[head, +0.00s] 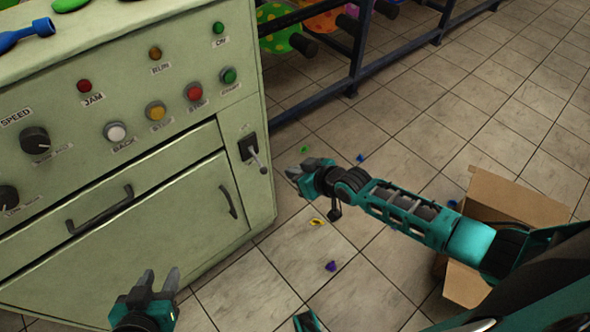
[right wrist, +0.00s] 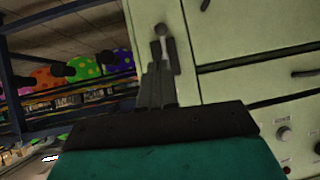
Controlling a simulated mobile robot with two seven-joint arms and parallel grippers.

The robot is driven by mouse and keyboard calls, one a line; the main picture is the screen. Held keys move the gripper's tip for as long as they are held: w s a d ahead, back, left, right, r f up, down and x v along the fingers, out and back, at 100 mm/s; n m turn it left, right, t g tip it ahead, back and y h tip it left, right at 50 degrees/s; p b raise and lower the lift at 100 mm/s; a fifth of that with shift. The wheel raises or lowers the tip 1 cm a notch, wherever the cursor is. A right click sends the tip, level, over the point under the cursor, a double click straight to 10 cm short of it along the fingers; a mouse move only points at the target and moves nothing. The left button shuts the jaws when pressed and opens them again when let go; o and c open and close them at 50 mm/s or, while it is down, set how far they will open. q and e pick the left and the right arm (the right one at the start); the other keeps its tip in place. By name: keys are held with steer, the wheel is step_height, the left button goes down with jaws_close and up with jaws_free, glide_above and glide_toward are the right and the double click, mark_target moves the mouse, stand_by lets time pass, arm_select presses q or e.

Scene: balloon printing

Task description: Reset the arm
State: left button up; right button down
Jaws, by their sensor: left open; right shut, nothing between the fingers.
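My right gripper (head: 297,171) is shut and empty, held out just to the right of the cabinet's lever switch (head: 252,155). In the right wrist view its shut fingers (right wrist: 156,85) point at the lever (right wrist: 161,45), with the fingertips just below the knob in the picture; I cannot tell whether they touch. My right arm (head: 415,215) reaches in from the right. My left gripper (head: 158,282) is open and empty at the bottom left, in front of the cabinet's lower door (head: 135,245).
The pale green control cabinet (head: 60,170) fills the left, with labelled buttons such as the yellow one (head: 156,111). An open cardboard box (head: 505,200) stands on the floor behind my right arm. Balloon scraps (head: 330,266) lie on the tiles. A dark rack (head: 350,60) holds coloured balloons.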

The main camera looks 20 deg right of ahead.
stand_by(0.5)
steer(key=s+a+r+p, duration=0.2)
steer(key=s+a, duration=0.1)
steer(key=s, duration=0.7)
steer(key=s+d+r+m+t+h, duration=0.1)
steer(key=s+d+r+m+h, duration=0.1)
steer(key=s, duration=0.5)
steer(key=shift+s+d+r+h+p, duration=0.2)
steer(key=shift+d+r+h+p, duration=0.3)
steer(key=shift+d+r, duration=0.6)
steer(key=shift+d+f, duration=0.15)
